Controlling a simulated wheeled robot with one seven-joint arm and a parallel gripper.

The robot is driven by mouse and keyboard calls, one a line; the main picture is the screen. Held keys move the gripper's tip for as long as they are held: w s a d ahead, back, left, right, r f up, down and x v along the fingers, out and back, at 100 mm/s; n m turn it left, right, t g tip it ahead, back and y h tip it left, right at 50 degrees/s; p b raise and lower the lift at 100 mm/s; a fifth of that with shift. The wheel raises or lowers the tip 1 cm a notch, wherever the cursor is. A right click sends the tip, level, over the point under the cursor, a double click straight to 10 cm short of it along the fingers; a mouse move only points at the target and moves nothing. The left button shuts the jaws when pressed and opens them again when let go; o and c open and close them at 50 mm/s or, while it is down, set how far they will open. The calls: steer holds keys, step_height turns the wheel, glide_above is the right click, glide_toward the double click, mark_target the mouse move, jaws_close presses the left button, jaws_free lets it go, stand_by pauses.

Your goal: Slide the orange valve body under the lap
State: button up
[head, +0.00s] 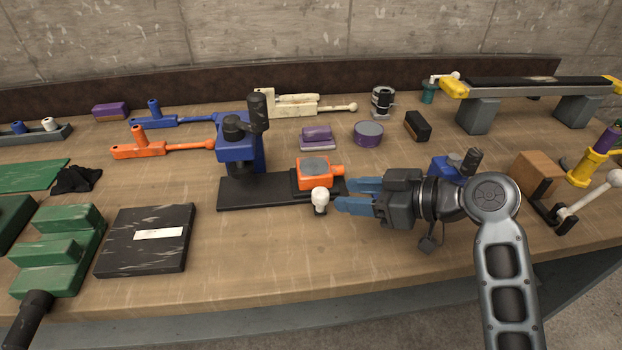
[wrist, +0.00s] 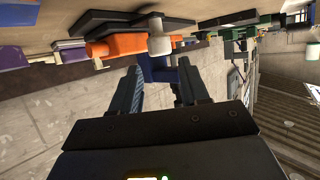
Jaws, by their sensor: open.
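The orange valve body (head: 313,174), with a round grey face on top and a stub on its right, sits on the right part of a black base plate (head: 250,193). The lap (head: 240,140), a blue column with a dark head, stands on the plate's left part, left of the valve body. A white knob (head: 320,197) stands at the plate's front edge. My gripper (head: 343,194), with blue fingers, is open and empty just right of the knob and valve body. In the wrist view, the valve body (wrist: 120,45) and knob (wrist: 158,40) lie beyond the open fingers (wrist: 160,68).
A smaller blue device (head: 447,167) stands behind my wrist. A black slab (head: 145,240) and green steps (head: 62,245) stand front left. Bare bench lies in front of the plate.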

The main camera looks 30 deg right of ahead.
mark_target(325, 193)
steer(key=p+x, duration=0.1)
steer(key=x, duration=0.6)
steer(key=shift+w+a, duration=0.2)
steer(key=shift+w, duration=0.05)
jaws_close()
